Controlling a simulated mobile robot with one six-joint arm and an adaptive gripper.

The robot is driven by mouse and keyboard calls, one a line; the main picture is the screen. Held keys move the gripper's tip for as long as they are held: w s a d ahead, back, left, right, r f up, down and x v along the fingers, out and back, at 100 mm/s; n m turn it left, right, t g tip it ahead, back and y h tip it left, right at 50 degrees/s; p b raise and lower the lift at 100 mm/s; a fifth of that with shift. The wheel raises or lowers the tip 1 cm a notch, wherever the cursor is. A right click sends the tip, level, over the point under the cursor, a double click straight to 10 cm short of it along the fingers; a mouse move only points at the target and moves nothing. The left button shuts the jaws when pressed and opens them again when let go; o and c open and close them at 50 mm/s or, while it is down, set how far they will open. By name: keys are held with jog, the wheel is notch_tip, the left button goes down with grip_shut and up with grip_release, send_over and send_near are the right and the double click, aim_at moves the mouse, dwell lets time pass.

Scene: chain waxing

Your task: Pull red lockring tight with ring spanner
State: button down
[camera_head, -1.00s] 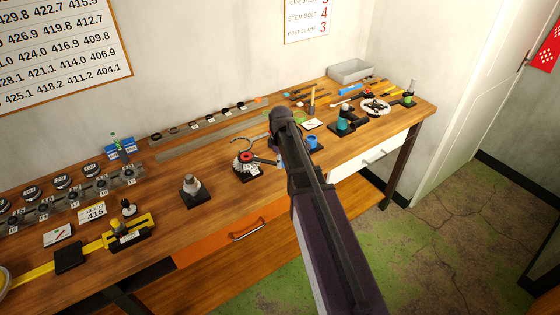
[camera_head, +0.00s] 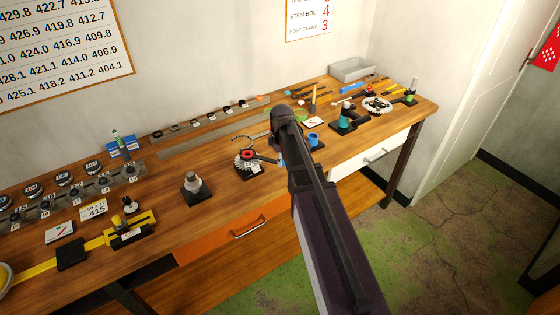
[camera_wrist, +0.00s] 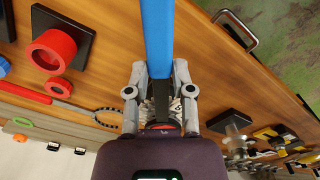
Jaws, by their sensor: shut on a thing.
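My gripper (camera_wrist: 160,74) is shut on the blue-handled spanner (camera_wrist: 158,30), whose handle runs up out of the wrist view; a dark part lies between the fingers. Pale toothed sprockets (camera_wrist: 174,104) show behind the fingers, with a sliver of red below them. In the head view, the red lockring (camera_head: 246,155) sits on a sprocket stack on a black base. A dark bar reaches right from it towards my arm. My wrist hides most of the gripper and spanner in that view. I cannot tell how the spanner's ring sits on the lockring.
A red cup (camera_wrist: 53,50) and small red ring (camera_wrist: 58,87) lie left there. A grey cone (camera_head: 195,186) stands left of the stack, with bare wood between.

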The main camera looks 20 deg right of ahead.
jog(key=shift+w+r, duration=0.1)
jog(key=shift+r, duration=0.05)
jog(key=shift+r+p, duration=2.4)
jog(key=shift+p, duration=0.1)
